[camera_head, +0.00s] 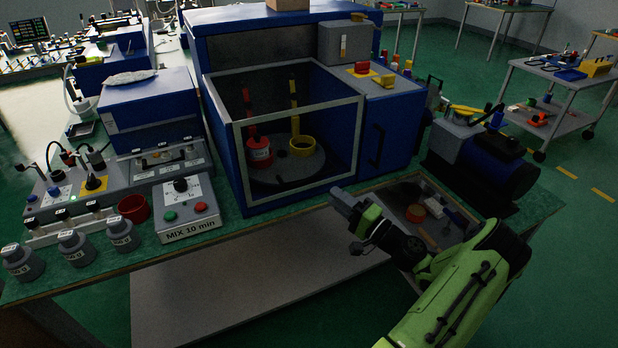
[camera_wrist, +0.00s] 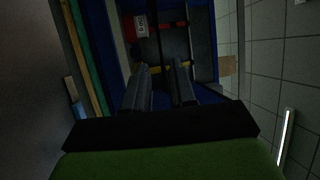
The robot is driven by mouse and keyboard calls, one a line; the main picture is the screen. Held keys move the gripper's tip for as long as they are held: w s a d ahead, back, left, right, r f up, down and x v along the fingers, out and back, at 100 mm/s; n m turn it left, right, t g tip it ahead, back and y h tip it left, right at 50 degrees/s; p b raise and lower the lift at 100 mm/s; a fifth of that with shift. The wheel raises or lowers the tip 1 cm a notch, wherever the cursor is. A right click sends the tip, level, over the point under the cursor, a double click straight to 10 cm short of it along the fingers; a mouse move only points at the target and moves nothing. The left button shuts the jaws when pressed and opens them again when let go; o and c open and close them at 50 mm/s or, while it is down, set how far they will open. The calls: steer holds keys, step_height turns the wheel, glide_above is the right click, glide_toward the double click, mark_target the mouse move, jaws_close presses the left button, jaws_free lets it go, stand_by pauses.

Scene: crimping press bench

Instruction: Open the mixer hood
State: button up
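The mixer is the big blue machine (camera_head: 403,128) on the bench. Its hood (camera_head: 297,110) is a see-through box with a pale grey frame, and it looks down over the chamber. Inside stand a red labelled jar (camera_head: 260,152) and a yellow ring-shaped holder (camera_head: 302,146); the red jar also shows in the wrist view (camera_wrist: 140,25). My gripper (camera_head: 338,197) is in front of the hood's lower right corner, apart from it as far as I can see. In the wrist view my two fingers (camera_wrist: 160,84) are spread with nothing between them, pointing toward the mixer.
A control box marked "MIX 10 min" (camera_head: 187,213) stands left of the mixer, with several grey jars (camera_head: 75,246) and a red cup (camera_head: 134,208) beyond. A tray of parts (camera_head: 408,188) lies behind my arm. A grey and blue motor unit (camera_head: 480,160) stands at right.

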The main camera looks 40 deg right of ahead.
mark_target(310, 177)
steer(key=w, duration=0.3)
steer(key=w+r+b, duration=0.1)
steer(key=w, duration=0.2)
steer(key=w+a, duration=0.1)
steer(key=w, duration=0.3)
steer(key=shift+a+r, duration=0.1)
steer(key=shift+r, duration=0.3)
steer(key=shift+s, duration=0.1)
jaws_close()
